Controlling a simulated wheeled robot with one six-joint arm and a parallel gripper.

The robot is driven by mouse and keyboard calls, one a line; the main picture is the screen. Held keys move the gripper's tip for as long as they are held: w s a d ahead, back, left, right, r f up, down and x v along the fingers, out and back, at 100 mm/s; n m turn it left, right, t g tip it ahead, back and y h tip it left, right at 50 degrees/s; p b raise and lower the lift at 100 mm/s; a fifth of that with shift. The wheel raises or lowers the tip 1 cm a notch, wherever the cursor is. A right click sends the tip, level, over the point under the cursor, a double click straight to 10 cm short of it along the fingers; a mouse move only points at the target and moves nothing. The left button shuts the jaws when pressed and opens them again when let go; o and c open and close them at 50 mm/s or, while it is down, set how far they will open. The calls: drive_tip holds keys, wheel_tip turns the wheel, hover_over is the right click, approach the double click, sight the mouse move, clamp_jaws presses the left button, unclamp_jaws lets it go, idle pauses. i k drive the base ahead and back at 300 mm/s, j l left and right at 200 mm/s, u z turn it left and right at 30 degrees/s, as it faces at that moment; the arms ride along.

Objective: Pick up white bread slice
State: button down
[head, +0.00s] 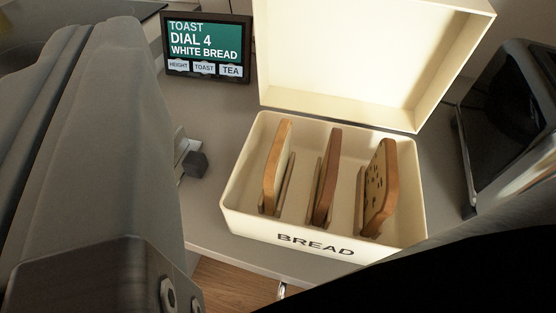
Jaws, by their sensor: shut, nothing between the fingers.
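A cream bread box (232,208) marked BREAD stands open on the counter, with several slots inside. Three slices stand upright in it. The left slice (276,166), with a pale face and tan crust, looks like the white bread slice. The middle slice (327,178) is darker brown. The right slice (379,187) has dark specks. My gripper (194,163) shows only in part, past my large grey arm link, to the left of the box. It is shut and empty, apart from the slices. The rest of it is hidden.
The box's raised lid (375,55) stands behind the slices. A small screen (206,48) reads TOAST, DIAL 4, WHITE BREAD. A dark appliance (510,115) stands at the right. Bare grey counter (225,115) lies between screen and box.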

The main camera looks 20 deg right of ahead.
sight(277, 163)
drive_tip(key=k+l+z, duration=0.15)
drive_tip(key=z, duration=0.25)
drive_tip(key=k+l+z, duration=0.1)
drive_tip(key=z, duration=0.3)
drive_tip(key=l+z, duration=0.4)
drive_tip(key=k+u, duration=0.45)
drive_tip(key=u, duration=0.2)
drive_tip(key=k+j+u, duration=0.1)
drive_tip(key=k+u, duration=0.25)
drive_tip(key=i, duration=0.1)
